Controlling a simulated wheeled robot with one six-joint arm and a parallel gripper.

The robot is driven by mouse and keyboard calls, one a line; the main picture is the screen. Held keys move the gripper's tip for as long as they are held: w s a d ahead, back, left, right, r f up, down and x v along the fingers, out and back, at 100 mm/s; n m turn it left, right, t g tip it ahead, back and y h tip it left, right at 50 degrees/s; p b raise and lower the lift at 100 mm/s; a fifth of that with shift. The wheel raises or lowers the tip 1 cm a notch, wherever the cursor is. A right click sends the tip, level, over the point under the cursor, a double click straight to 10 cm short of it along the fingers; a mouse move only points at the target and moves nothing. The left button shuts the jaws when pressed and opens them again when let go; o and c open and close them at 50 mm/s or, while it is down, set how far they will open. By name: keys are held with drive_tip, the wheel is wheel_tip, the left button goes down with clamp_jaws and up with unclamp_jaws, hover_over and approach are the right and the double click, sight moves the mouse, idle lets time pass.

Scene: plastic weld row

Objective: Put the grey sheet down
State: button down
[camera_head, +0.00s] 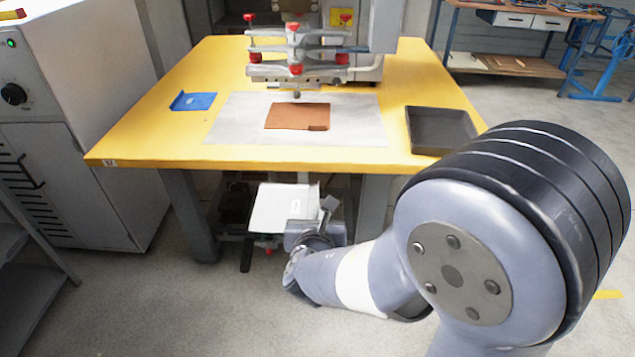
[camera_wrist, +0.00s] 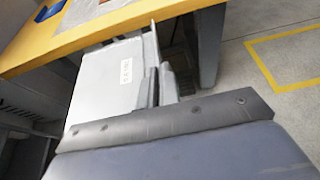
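The grey sheet (camera_head: 283,208) is a pale flat piece with a small printed label. It is off the yellow table, low in front of the table's front edge. My gripper (camera_head: 327,208) is at its right edge, with the fingers close together on that edge. In the wrist view the sheet (camera_wrist: 108,78) reaches out to the left and ahead of the fingers (camera_wrist: 159,86), which look shut on its edge. The exact grip is partly hidden by the fingers.
The yellow table (camera_head: 130,140) carries a pale plate (camera_head: 235,125) with a brown sheet (camera_head: 298,115) under the welding head (camera_head: 295,50). A blue piece (camera_head: 193,101) lies left, and a dark tray (camera_head: 440,130) stands right. A grey cabinet (camera_head: 75,110) is at the left.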

drive_tip(key=w+d+f+m+h, duration=0.2)
drive_tip(key=w+d, duration=0.2)
drive_tip(key=d, duration=0.4)
drive_tip(key=w+d+f+m+h, duration=0.15)
drive_tip(key=w+d, duration=0.25)
drive_tip(key=d, duration=0.4)
wheel_tip(320, 180, up, 18)
drive_tip(key=p, duration=1.8)
drive_tip(key=shift+s+a+g, duration=0.15)
drive_tip(key=shift+a+g, duration=0.05)
drive_tip(key=shift+g, duration=0.2)
drive_tip(key=shift+d, duration=0.1)
